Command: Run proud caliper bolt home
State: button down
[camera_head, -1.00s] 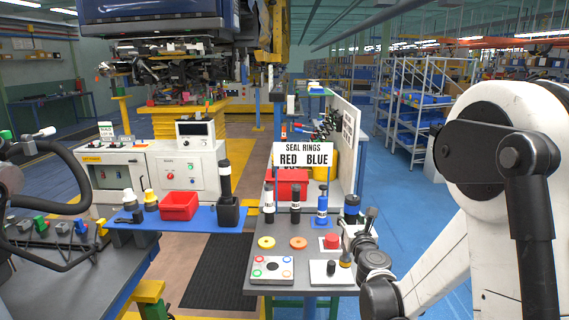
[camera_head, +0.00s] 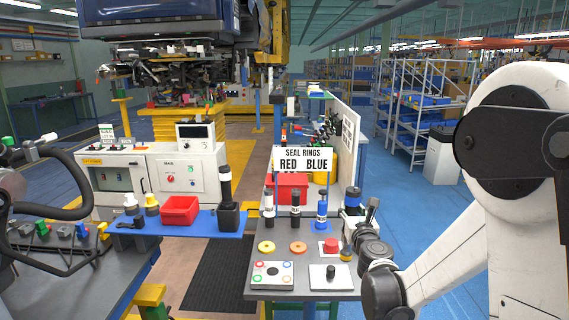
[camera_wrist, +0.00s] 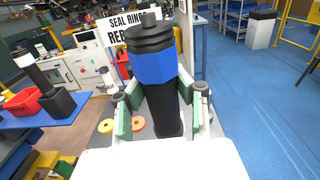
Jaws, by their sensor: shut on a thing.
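My gripper (camera_wrist: 163,112) is shut on a black cylindrical tool with a blue band (camera_wrist: 155,68). The tool stands upright between the pads, its ridged black top toward the wrist camera. In the head view its blue-banded top (camera_head: 353,197) shows above the gripper at the bench's right edge; its lower end is hidden. I cannot make out a caliper bolt in either view.
The grey bench (camera_head: 300,256) carries yellow (camera_head: 266,247) and orange (camera_head: 298,248) rings, a red button (camera_head: 331,245) and two light plates. A "SEAL RINGS RED BLUE" sign (camera_head: 303,158) stands behind. A blue shelf (camera_head: 200,222) holds a red bin (camera_head: 180,209).

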jog(key=shift+f, duration=0.15)
notch_tip(320, 180, down, 6)
jog(key=b, duration=0.2)
jog(key=shift+r+b, duration=0.2)
jog(key=shift+b, duration=0.2)
jog(key=shift+r+p, duration=1.4)
jog(key=shift+r, duration=1.55)
jog(key=shift+f, duration=0.1)
